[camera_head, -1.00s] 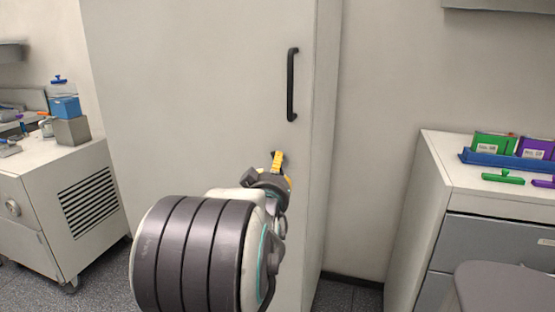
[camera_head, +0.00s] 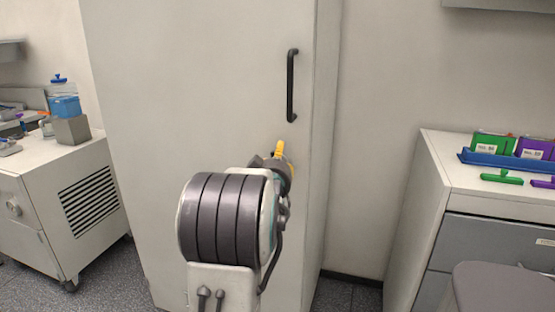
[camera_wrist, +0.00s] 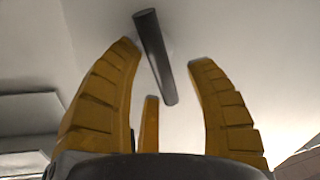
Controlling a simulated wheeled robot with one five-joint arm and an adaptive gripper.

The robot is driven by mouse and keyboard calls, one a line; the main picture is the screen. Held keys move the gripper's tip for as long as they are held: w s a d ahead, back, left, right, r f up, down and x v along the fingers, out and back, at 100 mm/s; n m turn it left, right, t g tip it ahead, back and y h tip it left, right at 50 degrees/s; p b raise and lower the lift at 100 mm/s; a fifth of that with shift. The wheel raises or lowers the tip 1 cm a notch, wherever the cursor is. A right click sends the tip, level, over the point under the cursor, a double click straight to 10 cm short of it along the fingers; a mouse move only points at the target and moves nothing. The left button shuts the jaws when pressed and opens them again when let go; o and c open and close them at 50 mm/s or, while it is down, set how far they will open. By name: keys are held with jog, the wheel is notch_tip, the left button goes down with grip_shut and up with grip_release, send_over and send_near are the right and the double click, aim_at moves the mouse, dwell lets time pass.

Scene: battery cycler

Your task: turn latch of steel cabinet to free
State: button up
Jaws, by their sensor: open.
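The steel cabinet (camera_head: 200,90) is a tall, pale grey body filling the middle of the head view. A black vertical bar handle (camera_head: 291,85) is on its door near the right edge. My gripper (camera_head: 281,158) is in front of the door, just below the handle's lower end. In the wrist view its yellow fingers (camera_wrist: 164,54) are spread open with nothing clasped. A dark bar (camera_wrist: 155,58) shows beyond and between them; I cannot tell whether it is the handle or the latch. No separate latch is visible in the head view, where my arm covers the door below the handle.
A white wheeled unit (camera_head: 65,205) with a vent stands at left, with a blue-filled container (camera_head: 64,103) on top. At right, a drawer cabinet (camera_head: 420,190) carries a blue tray (camera_head: 505,161). A grey stool (camera_head: 500,290) stands at front right.

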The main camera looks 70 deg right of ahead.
jog(key=shift+c, duration=0.4)
grip_shut()
jog(key=b, duration=0.2)
jog(key=m+b, duration=0.1)
jog(key=b, duration=0.1)
jog(key=shift+s+f+m, duration=0.15)
jog(key=shift+f+m, duration=0.1)
jog(key=shift+m, duration=0.05)
jog(key=m+b, duration=0.1)
jog(key=b, duration=0.1)
jog(key=shift+s+r+m+h+b, duration=0.1)
jog(key=shift+s+m+h+b, duration=0.05)
jog(key=shift+m+h+b, duration=0.25)
jog(key=shift+r+m+b, duration=0.2)
jog(key=shift+m+b, duration=0.1)
